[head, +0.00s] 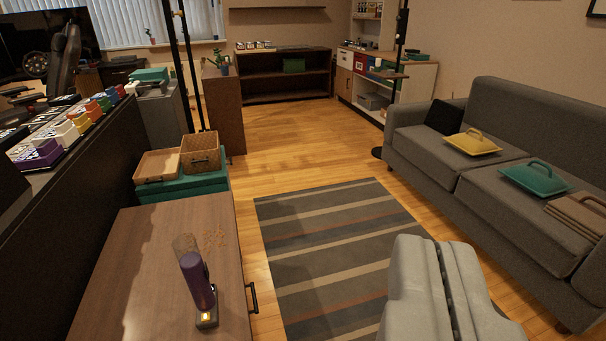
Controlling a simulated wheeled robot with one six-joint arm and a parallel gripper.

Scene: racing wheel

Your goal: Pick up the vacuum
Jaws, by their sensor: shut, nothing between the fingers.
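A small purple handheld vacuum (198,282) with a clear, smoky top stands upright on a dark base on the brown wooden cabinet top (130,270), in the lower left of the head view. My grey gripper (436,246) is at the lower right, its fingers together and nothing seen between them. It is well to the right of the vacuum, apart from it, in front of the striped rug and near the sofa side. The vacuum is not hidden by anything.
A grey sofa (440,150) with folded items lines the right. A striped rug (320,225) covers open wooden floor. A dark desk panel (85,175) borders the left. Thin black poles rise behind.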

